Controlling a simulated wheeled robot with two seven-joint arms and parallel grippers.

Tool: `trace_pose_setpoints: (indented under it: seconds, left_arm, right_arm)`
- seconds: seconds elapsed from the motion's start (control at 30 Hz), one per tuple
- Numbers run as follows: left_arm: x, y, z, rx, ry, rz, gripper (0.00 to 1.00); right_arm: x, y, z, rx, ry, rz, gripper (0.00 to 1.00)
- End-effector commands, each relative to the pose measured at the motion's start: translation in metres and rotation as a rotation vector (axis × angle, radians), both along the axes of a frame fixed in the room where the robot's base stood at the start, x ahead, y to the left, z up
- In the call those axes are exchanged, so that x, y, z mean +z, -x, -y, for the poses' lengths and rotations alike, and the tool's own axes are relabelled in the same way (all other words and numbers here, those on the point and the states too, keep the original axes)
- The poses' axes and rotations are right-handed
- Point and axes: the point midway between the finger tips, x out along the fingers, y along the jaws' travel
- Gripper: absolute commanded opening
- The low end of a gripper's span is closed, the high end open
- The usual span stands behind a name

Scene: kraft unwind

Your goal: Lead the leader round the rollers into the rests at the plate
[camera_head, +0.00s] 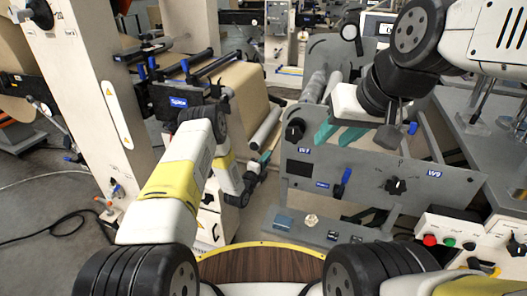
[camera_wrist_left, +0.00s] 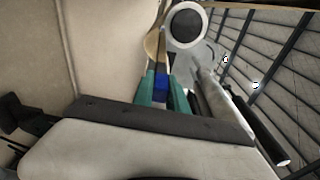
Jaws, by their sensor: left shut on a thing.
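My left gripper (camera_head: 262,160) reaches toward the brown kraft roll (camera_head: 245,85), beside a pale roller (camera_head: 266,128). In the left wrist view its teal fingers (camera_wrist_left: 161,92) are shut on a blue piece (camera_wrist_left: 161,86), with a tan strip (camera_wrist_left: 154,45) running up beyond it, apparently the leader. The leader's path is mostly hidden. My right gripper (camera_head: 337,134) hangs with its teal fingers apart and empty, over the grey plate (camera_head: 350,168) marked W1 and W9. Rollers (camera_head: 315,86) stand behind that plate. I cannot make out the rests.
A white machine column (camera_head: 95,90) stands at left. A control box (camera_head: 470,240) with red and green buttons is at lower right. Knobs and a blue handle (camera_head: 343,182) stick out from the plate. In the wrist view, rollers (camera_wrist_left: 260,130) lie close on the right.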

Motion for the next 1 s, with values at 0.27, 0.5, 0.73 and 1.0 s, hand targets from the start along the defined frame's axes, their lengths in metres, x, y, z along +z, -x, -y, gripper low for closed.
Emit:
trace_pose_setpoints:
  seconds: [0.27, 0.5, 0.73, 1.0]
  left_arm:
    - [0.004, -0.001, 0.000, 0.000, 0.001, 0.002, 0.00]
    - [0.029, -0.001, 0.000, 0.001, 0.000, 0.003, 0.00]
    - [0.054, -0.001, 0.000, 0.000, 0.000, 0.003, 0.00]
    - [0.084, -0.001, 0.000, 0.000, 0.000, 0.003, 0.00]
  right_arm:
    - [0.000, 0.000, 0.000, 0.000, 0.000, 0.000, 0.36]
    - [0.000, 0.000, 0.000, 0.000, 0.000, 0.000, 0.36]
    - [0.000, 0.000, 0.000, 0.000, 0.000, 0.000, 0.36]
    - [0.000, 0.000, 0.000, 0.000, 0.000, 0.000, 0.36]
